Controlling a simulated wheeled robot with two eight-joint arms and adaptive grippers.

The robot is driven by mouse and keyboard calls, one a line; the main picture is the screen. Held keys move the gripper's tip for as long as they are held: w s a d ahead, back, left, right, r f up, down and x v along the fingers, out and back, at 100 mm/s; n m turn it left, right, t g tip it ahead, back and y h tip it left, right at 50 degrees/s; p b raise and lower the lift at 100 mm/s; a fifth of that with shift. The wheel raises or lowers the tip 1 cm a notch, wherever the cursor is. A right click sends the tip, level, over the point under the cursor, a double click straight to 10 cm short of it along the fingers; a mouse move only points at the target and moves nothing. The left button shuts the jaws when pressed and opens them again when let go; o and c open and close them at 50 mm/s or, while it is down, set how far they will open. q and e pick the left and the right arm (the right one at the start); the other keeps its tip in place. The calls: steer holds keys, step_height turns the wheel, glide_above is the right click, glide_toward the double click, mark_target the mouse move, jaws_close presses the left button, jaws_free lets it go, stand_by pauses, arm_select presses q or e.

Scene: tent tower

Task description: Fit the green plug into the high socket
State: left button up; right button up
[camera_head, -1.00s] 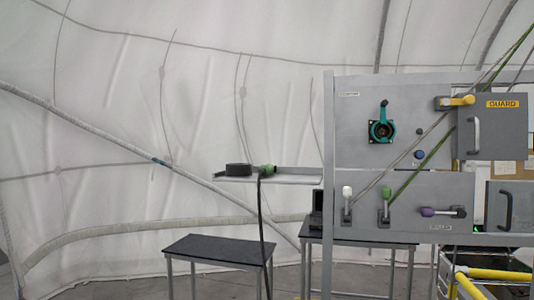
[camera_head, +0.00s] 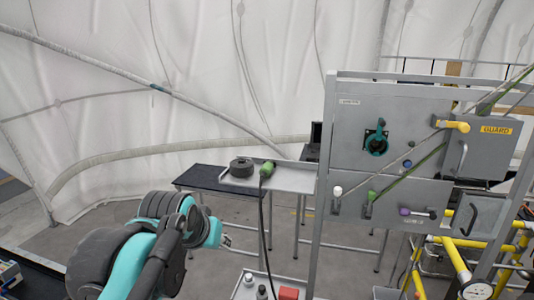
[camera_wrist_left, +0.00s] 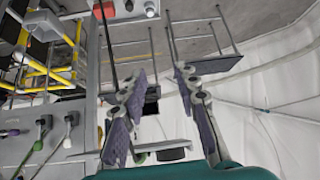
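The green plug (camera_head: 267,168) lies on a small grey shelf (camera_head: 295,178) at the left of the panel frame, with its black cable hanging down over the shelf's front. In the left wrist view the plug (camera_wrist_left: 138,158) shows partly, low between the fingers. A round teal-rimmed socket (camera_head: 376,142) with a dark centre is on the upper grey panel. My left gripper (camera_head: 226,240) is below and left of the shelf in the head view, apart from the plug. In the left wrist view my left gripper (camera_wrist_left: 155,80) has its fingers spread with nothing between the tips. My right gripper is not seen.
A dark round coil-like object (camera_head: 242,167) sits beside the plug. White (camera_head: 337,191), green (camera_head: 372,196) and purple (camera_head: 405,211) handles are on the lower panel. A yellow handle (camera_head: 455,126) and guard door (camera_head: 480,148) are at the right. A dark-topped table (camera_head: 205,178) stands behind.

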arm_select(q)
steer(key=m+h, duration=0.1)
steer(key=m, duration=0.1)
glide_toward(265, 168)
step_height(265, 168, down, 3)
steer(key=w, duration=0.1)
steer(key=shift+t, duration=0.3)
steer(key=x, duration=0.5)
steer(key=p+x, duration=0.1)
steer(key=x, duration=0.1)
steer(key=shift+w+d+r, duration=0.2)
steer(key=shift+w+d, duration=0.05)
steer(key=shift+w, duration=0.2)
jaws_close()
